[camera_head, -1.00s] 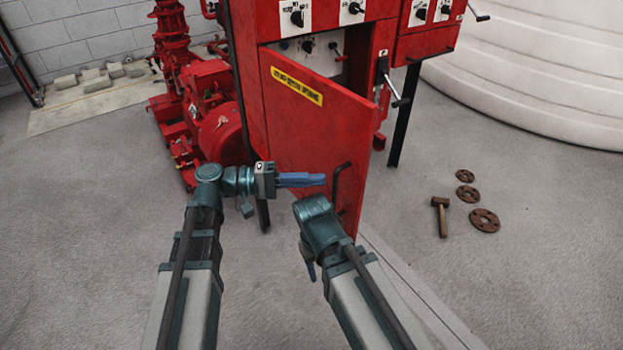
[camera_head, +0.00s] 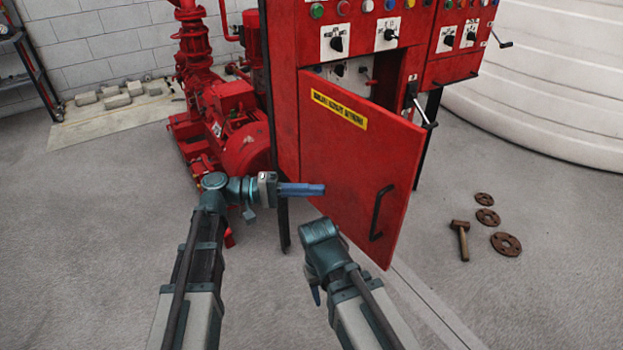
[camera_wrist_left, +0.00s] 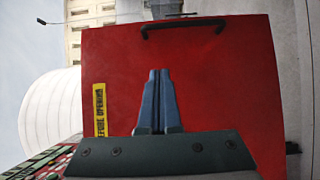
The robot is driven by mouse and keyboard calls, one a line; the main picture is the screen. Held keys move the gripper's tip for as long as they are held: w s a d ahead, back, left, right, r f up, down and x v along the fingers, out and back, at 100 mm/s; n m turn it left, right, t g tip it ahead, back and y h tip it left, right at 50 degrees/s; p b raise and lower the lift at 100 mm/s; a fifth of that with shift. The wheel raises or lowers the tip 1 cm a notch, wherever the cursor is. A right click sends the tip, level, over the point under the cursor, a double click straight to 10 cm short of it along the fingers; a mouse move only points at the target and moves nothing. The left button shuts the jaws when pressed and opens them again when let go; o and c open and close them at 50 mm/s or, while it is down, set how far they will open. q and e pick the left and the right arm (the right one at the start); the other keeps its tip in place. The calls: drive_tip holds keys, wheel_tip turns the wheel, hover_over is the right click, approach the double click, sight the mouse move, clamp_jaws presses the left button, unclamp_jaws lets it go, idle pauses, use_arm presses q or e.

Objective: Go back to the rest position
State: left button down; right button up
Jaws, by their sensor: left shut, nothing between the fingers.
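My left gripper (camera_head: 302,189) is shut and empty, with its blue fingers pointing right in front of the open red cabinet door (camera_head: 350,160). In the left wrist view the closed fingers (camera_wrist_left: 157,100) show against the red door panel (camera_wrist_left: 225,90). The door's black handle (camera_head: 377,213) is to the right of the fingertips and apart from them; it also shows at the top of the left wrist view (camera_wrist_left: 183,25). My right arm comes up from the bottom, right of the left arm; its gripper fingers are not visible.
The red control cabinet (camera_head: 285,100) with knobs and buttons stands behind the door. A red pump (camera_head: 235,125) is at the left. A hammer (camera_head: 461,240) and rusty flanges (camera_head: 506,243) lie on the floor at the right. A white tank (camera_head: 560,80) stands behind them. The floor at left is clear.

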use_arm(q)
drive_tip(key=s+a+f+y, duration=0.2)
drive_tip(key=a+f+y, duration=0.2)
drive_tip(key=f, duration=0.3)
drive_tip(key=s+a+f+t+y, duration=0.1)
drive_tip(key=s+a+f+y, duration=0.15)
drive_tip(key=f+y, duration=0.3)
drive_tip(key=s+a+f+y, duration=0.2)
drive_tip(key=a+f+y, duration=0.25)
drive_tip(key=f, duration=0.25)
drive_tip(key=s+a+f+y, duration=0.2)
drive_tip(key=a+y, duration=0.2)
drive_tip(key=a, duration=0.5)
drive_tip(key=s+d+r+m+y+p, duration=0.1)
drive_tip(key=s+d+m, duration=0.15)
drive_tip(key=d, duration=0.35)
drive_tip(key=s+d+m, duration=0.1)
drive_tip(key=s+d, duration=0.2)
drive_tip(key=d, duration=0.2)
wheel_tip(320, 180, up, 26)
drive_tip(key=p, duration=2.6)
drive_tip(key=shift+f+g, duration=0.15)
drive_tip(key=shift+g, duration=0.15)
